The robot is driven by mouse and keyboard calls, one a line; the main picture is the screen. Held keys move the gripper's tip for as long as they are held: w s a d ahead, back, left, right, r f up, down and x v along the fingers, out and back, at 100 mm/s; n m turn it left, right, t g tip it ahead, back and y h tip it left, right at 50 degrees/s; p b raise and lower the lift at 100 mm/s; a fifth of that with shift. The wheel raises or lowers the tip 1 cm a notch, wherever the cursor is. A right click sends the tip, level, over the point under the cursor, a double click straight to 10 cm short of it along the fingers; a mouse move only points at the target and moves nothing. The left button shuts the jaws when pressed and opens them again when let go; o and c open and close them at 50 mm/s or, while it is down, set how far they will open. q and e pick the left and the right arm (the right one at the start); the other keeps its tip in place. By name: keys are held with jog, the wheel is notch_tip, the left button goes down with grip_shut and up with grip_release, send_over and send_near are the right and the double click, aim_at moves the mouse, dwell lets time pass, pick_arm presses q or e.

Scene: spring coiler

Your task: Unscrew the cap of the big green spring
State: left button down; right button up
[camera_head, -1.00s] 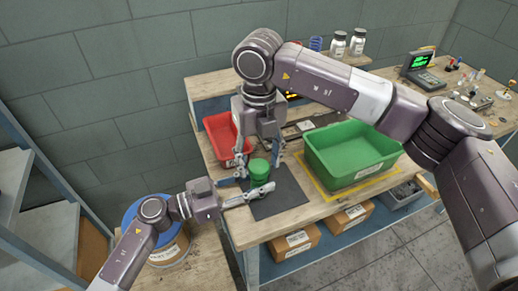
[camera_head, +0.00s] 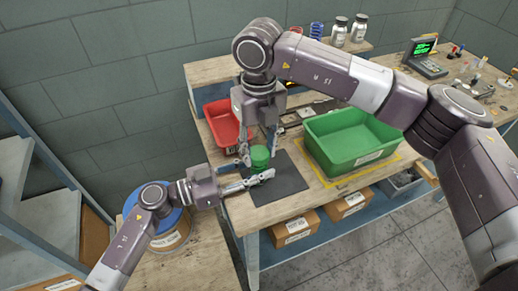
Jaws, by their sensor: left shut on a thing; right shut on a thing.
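The big green spring (camera_head: 258,168) stands upright near the front left of the bench, with a round green cap (camera_head: 260,153) on top. My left gripper (camera_head: 258,180) comes in from the left, low on the spring, and is shut on its lower part. My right gripper (camera_head: 259,157) points down from above. Its two fingers lie on either side of the cap and are shut on it. The fingers and the left jaw hide parts of the spring, so the seam between cap and body cannot be made out.
A dark mat (camera_head: 285,180) lies under and right of the spring. A red bin (camera_head: 219,124) stands close behind on the left, and a large green bin (camera_head: 352,147) stands to the right. Bottles (camera_head: 339,32) and a blue spring (camera_head: 316,31) stand at the back.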

jog(key=n, duration=0.6)
jog(key=shift+r+n, duration=0.1)
jog(key=shift+n, duration=0.3)
jog(key=n, duration=0.5)
jog(key=shift+r, duration=0.1)
jog(key=shift+r, duration=1)
